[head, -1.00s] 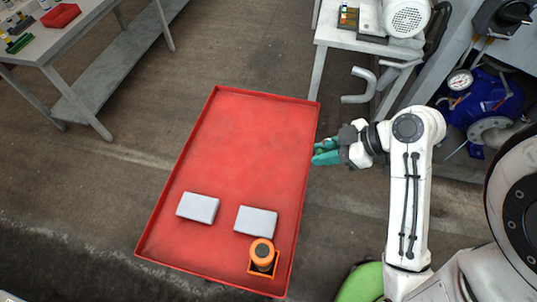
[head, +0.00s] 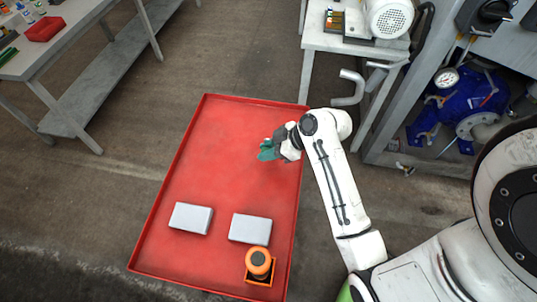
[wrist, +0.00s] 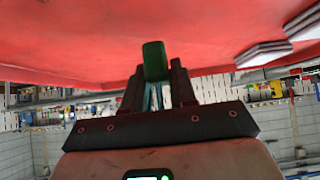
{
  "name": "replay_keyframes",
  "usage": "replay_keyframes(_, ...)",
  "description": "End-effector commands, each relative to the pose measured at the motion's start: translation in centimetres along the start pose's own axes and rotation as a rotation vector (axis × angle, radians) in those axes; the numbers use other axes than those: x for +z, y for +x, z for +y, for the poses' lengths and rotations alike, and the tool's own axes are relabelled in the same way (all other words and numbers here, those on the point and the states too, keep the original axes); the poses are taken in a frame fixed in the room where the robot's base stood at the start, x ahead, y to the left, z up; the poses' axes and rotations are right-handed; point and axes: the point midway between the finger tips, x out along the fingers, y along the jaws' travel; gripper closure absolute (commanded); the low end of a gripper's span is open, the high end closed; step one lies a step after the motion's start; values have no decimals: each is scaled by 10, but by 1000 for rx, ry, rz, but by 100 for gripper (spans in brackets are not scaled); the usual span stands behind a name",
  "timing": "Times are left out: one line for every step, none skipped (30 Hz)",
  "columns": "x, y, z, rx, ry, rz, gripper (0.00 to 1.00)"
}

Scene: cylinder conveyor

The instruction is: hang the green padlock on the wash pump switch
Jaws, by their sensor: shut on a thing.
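My gripper (head: 268,150) is over the upper right part of the red tray in the head view. In the wrist view my gripper (wrist: 156,85) is shut on the green padlock (wrist: 154,60), whose green body sticks out beyond the fingers. Pale metal, perhaps its shackle, shows between the fingers. In the head view its outline cannot be told from the teal fingertips. A black rotary switch (head: 488,14) is on the grey cabinet at the top right, above a blue pump (head: 455,118). No label on it can be read.
The red tray (head: 196,130) holds two pale grey blocks (head: 190,217) (head: 250,228) and an orange-and-black cylinder (head: 258,262) in an orange holder. A white table (head: 310,42) with a motor (head: 388,18) and a bent grey pipe (head: 350,88) stand between tray and cabinet. A workbench (head: 75,40) is at upper left.

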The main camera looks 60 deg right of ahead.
Motion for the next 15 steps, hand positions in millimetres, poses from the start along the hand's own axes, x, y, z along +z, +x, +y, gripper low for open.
replay_keyframes(7,4,0,0,7,-2,100)
replay_keyframes(11,7,-1,-1,6,-3,100)
replay_keyframes(14,11,-1,-1,6,-2,100)
replay_keyframes(16,13,-1,0,6,-2,100)
replay_keyframes(18,15,-1,0,5,-2,100)
replay_keyframes(20,16,-1,0,4,-2,100)
replay_keyframes(21,17,-1,1,4,-1,100)
replay_keyframes(21,18,-1,1,3,-1,100)
replay_keyframes(21,18,-1,1,3,-1,100)
replay_keyframes(21,18,-1,1,2,-1,100)
replay_keyframes(21,18,-1,1,2,-1,100)
replay_keyframes(21,18,-1,1,2,-1,100)
replay_keyframes(21,18,-1,1,2,-1,100)
replay_keyframes(21,18,-1,1,2,-1,100)
replay_keyframes(22,18,-1,1,2,-1,100)
